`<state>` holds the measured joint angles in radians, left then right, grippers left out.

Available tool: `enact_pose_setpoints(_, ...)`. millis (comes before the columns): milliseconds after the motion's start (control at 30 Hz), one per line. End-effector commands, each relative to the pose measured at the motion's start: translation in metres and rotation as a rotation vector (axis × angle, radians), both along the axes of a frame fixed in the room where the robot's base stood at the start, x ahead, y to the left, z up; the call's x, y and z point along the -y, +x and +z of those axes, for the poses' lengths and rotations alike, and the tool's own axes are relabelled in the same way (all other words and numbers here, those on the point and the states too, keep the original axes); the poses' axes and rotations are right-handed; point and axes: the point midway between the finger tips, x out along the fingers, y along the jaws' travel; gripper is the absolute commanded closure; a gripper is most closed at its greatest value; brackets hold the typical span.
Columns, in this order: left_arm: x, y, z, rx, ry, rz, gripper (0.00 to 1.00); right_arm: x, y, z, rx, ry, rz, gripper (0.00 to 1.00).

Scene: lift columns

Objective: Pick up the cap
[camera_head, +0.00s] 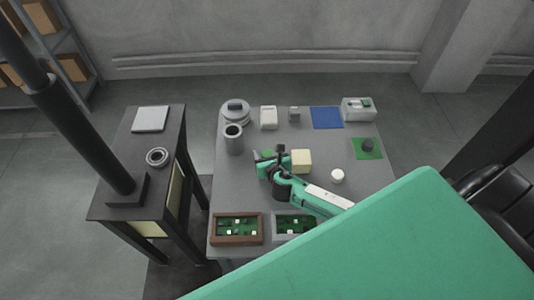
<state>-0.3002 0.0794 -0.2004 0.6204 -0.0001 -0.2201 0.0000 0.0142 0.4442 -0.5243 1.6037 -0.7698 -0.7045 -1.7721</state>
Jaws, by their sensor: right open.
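A small white round piece (337,175), which looks like a cap, lies on the grey table (350,210) right of the middle. My right arm reaches in from the lower right, and its dark right gripper (268,155) is over the middle of the table, left of the white piece and apart from it. The gripper is open, and I see nothing held in it. Its fingers are small and partly merge with the dark arm parts. My left gripper is not in view.
A cream block (301,161) stands just right of the gripper. A grey cup (233,138) is to its left. A brown-framed tray (237,242) and a grey tray (281,222) are at the front. A dark knob-like piece (367,145) sits on a green square at right.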

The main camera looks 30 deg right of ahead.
Motion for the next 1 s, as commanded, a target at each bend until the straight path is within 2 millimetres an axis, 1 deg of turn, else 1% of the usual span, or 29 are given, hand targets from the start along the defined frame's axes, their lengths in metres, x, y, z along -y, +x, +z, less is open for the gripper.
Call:
enact_pose_setpoints(233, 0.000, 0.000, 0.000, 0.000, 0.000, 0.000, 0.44, 0.000, 0.001, -0.001, 0.000, 0.000, 0.000, 0.38)
enact_pose_setpoints(300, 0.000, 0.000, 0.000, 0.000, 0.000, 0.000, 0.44, 0.000, 0.001, -0.001, 0.000, 0.000, 0.000, 0.51)
enact_pose_setpoints(367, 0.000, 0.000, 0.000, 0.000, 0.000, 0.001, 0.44, 0.000, 0.001, -0.001, 0.000, 0.000, 0.000, 0.63)
enact_pose_setpoints(400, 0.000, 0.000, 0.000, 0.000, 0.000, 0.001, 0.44, 0.000, 0.001, -0.001, 0.000, 0.000, 0.000, 0.71)
enact_pose_setpoints(467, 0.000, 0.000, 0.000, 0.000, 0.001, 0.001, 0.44, 0.000, 0.001, 0.000, 0.000, 0.000, 0.000, 0.83)
enact_pose_setpoints(500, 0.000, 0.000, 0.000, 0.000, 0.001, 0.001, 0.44, 0.000, 0.001, 0.000, 0.000, 0.000, 0.000, 0.85)
enact_pose_setpoints(767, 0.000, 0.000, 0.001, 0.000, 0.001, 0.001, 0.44, 0.000, 0.001, 0.000, 0.000, 0.000, 0.000, 0.85)
enact_pose_setpoints(1000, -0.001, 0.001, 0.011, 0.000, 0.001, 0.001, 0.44, 0.005, 0.003, 0.011, 0.001, -0.001, -0.001, 0.85)
